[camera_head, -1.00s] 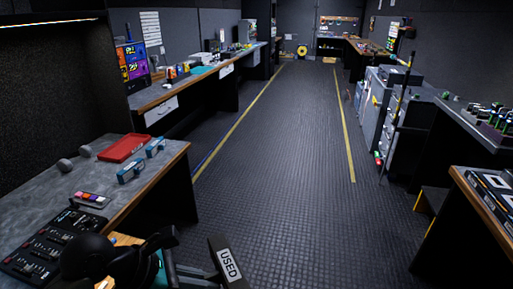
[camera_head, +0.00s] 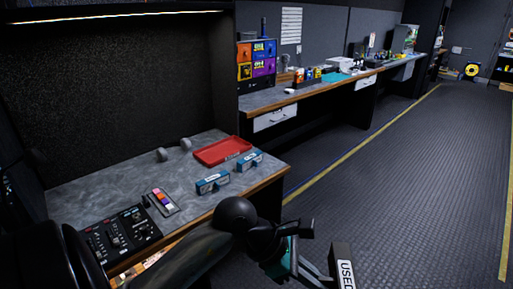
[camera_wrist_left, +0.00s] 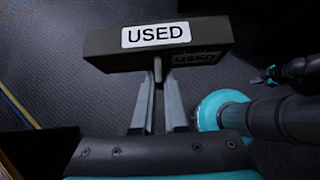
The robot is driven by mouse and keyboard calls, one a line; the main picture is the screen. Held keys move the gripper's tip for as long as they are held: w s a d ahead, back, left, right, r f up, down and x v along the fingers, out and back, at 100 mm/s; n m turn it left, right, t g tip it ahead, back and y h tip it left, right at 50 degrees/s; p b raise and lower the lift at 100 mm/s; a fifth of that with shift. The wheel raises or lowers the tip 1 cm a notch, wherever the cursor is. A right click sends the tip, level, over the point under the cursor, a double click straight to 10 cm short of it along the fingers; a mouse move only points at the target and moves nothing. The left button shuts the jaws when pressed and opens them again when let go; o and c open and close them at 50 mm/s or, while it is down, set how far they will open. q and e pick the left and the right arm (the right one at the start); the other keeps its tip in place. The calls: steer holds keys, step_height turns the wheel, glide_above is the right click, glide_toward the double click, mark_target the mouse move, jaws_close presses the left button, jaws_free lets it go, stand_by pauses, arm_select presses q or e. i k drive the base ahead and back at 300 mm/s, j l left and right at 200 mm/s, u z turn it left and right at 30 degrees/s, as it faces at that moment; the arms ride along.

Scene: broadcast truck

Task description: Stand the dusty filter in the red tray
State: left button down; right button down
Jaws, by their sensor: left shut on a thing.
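The dusty filter (camera_head: 343,266) is a dark block with a white label reading USED; its label also faces up in the left wrist view (camera_wrist_left: 156,36). My left gripper (camera_head: 304,262) is shut on a small stem at the filter's near side and holds it out over the floor, clear of the bench. In the left wrist view the fingers (camera_wrist_left: 158,92) close around this stem. The red tray (camera_head: 222,151) lies flat on the grey bench at left, apart from the gripper, and looks empty. A small dark and teal part of mine, perhaps my right gripper, shows at the left wrist view's right edge.
Two blue labelled blocks (camera_head: 213,183) (camera_head: 250,161) stand along the bench's front edge before the tray. Two grey knobs (camera_head: 162,154) (camera_head: 186,143), a colored-button pad (camera_head: 161,201) and a mixer panel (camera_head: 118,235) share the bench (camera_head: 100,190). The aisle floor (camera_head: 400,190) is clear.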

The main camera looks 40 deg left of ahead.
mark_target(219, 153)
steer(key=i+u, duration=0.2)
steer(key=i, duration=0.4)
steer(key=i+l+u, duration=0.25)
steer(key=i, duration=0.35)
steer(key=i+j+u, duration=0.1)
steer(key=i+u, duration=0.7)
steer(key=i, duration=0.15)
steer(key=i+l+u, duration=0.2)
steer(key=i+u, duration=0.15)
steer(key=i+l+u, duration=0.1)
steer(key=i+u, duration=0.3)
steer(key=i+l+u, duration=0.2)
steer(key=i+u, duration=0.15)
steer(key=i+l+u, duration=0.4)
steer(key=i+j, duration=0.05)
